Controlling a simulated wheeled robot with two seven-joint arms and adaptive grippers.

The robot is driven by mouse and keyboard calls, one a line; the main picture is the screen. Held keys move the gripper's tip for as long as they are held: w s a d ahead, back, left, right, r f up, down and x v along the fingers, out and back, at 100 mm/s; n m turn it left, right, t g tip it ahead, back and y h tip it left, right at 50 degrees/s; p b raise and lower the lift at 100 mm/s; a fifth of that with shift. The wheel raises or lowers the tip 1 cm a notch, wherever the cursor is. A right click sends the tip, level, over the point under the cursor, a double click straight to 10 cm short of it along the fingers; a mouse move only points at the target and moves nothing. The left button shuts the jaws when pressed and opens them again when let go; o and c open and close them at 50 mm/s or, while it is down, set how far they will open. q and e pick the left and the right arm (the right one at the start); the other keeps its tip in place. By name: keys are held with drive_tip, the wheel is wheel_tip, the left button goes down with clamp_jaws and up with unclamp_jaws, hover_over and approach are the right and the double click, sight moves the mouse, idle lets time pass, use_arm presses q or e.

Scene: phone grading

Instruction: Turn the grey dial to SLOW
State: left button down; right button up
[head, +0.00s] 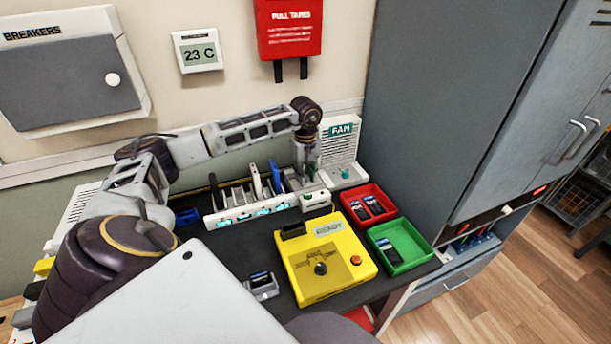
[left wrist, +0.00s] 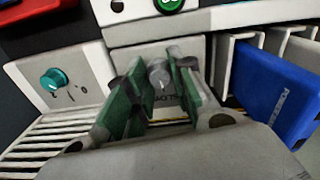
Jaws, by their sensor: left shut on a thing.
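The grey dial (left wrist: 159,73) sits on a light panel in the left wrist view, with dark lettering below it that is partly hidden and too small to read surely. My left gripper (left wrist: 157,85) has its green-padded fingers on either side of the dial and is shut on it. In the head view my left gripper (head: 306,178) reaches down beside the fan unit (head: 340,148), and it hides the dial there. I cannot tell which mark the dial points at. My right gripper is not in view.
A teal dial (left wrist: 55,80) is on the fan panel close by. A blue phone (left wrist: 275,95) stands in the rack (head: 250,212) beside the gripper. A yellow tester (head: 340,285), a red tray (head: 385,214) and a green tray (head: 416,240) occupy the bench in front.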

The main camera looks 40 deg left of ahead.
use_arm(q)
drive_tip(key=shift+m, duration=0.6)
drive_tip(key=c, duration=1.2)
unclamp_jaws()
wheel_tip(320, 180, up, 12)
idle(0.5)
